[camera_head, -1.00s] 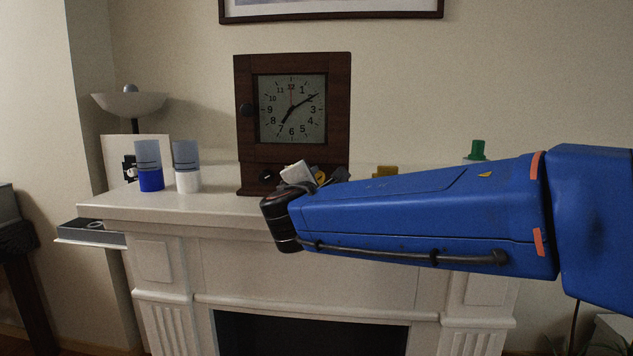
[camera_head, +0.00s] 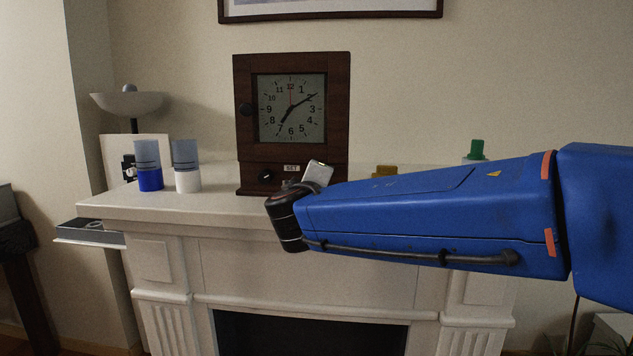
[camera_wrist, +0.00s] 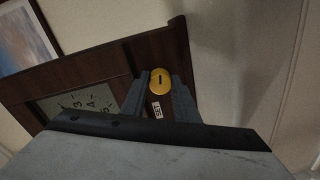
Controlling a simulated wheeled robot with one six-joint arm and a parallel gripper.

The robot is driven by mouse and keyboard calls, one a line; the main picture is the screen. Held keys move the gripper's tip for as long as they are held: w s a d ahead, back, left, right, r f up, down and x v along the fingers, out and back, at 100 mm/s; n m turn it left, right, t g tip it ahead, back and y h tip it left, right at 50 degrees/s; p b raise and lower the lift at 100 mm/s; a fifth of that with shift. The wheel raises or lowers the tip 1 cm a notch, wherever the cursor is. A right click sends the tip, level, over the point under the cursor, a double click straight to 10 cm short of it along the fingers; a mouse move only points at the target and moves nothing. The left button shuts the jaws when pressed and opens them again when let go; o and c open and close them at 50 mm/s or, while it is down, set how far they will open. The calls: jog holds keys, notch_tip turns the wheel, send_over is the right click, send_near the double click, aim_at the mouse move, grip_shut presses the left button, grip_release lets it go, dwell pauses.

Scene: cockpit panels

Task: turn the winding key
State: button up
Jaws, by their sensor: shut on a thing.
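A dark wooden clock (camera_head: 243,130) stands on the mantel, its glazed dial facing me. A black knob (camera_head: 266,175) and a white SET label (camera_head: 292,168) are on its lower front. In the wrist view a round yellow winding key (camera_wrist: 161,80) with a dark slot is on the clock's lower front, beside the SET label (camera_wrist: 157,110). My gripper (camera_wrist: 160,90) is shut on the key, a grey finger on each side of it. In the head view my wrist and arm hide the key and the fingertips.
On the mantel (camera_head: 130,205) left of the clock stand two capped clear containers, one blue-based (camera_head: 149,179) and one white-based (camera_head: 187,180). A yellow item (camera_head: 385,171) and a green-topped item (camera_head: 477,150) stand right, behind my arm.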

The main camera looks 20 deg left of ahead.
jog(key=shift+f+m, duration=0.2)
jog(key=shift+m, duration=0.6)
jog(key=o, duration=1.1)
jog(key=shift+r, duration=0.1)
jog(key=shift+c, duration=0.2)
jog(key=shift+s, duration=0.1)
